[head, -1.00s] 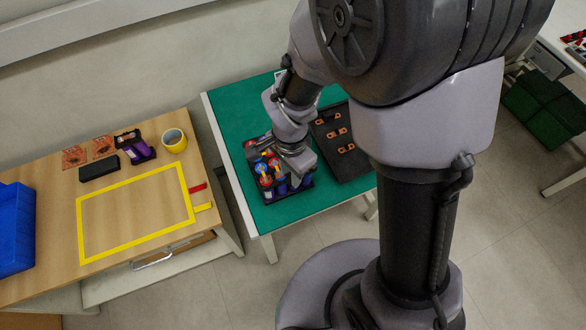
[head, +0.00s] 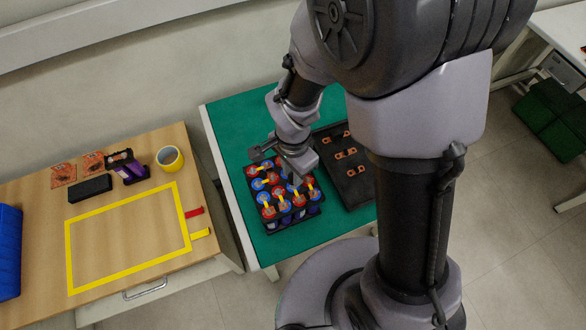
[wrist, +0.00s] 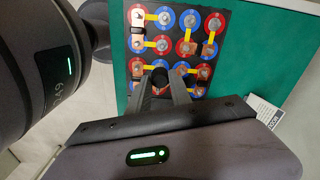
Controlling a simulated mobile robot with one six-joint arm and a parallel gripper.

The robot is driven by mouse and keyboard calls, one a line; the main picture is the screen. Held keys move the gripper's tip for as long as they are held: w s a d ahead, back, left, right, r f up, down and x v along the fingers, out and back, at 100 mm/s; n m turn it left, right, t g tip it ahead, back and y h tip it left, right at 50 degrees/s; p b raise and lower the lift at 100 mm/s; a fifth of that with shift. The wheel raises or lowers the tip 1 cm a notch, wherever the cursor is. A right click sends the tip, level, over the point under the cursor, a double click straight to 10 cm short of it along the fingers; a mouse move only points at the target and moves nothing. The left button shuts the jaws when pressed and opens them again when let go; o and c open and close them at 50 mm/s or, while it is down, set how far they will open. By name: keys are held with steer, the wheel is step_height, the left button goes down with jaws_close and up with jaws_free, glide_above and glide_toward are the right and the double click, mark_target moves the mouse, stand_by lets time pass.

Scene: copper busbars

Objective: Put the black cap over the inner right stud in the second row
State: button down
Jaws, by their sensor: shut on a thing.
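The battery block (head: 285,195) stands on the green table, a grid of cells with red and blue rings, metal studs and yellow links. It fills the top of the wrist view (wrist: 178,45). My gripper (head: 297,172) is over its right part in the head view. In the wrist view my gripper (wrist: 159,78) is shut on a small dark thing (wrist: 159,73), seemingly the black cap, in front of the lower rows. The fingers hide some studs there. I cannot tell how high the cap is above the studs.
A black tray (head: 361,190) with several copper busbars lies right of the block. Green table (head: 235,120) is bare behind the block.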

steer(key=shift+r+m, duration=0.1)
steer(key=shift+m, duration=0.2)
steer(key=shift+b, duration=0.3)
steer(key=shift+f+b, duration=1.7)
steer(key=shift+f+b, duration=0.25)
steer(key=shift+b, duration=0.1)
steer(key=c, duration=1.1)
jaws_free()
step_height(320, 180, up, 6)
steer(key=p, duration=0.4)
steer(key=shift+r+p, duration=0.2)
steer(key=shift+p, duration=0.1)
steer(key=shift+f, duration=0.15)
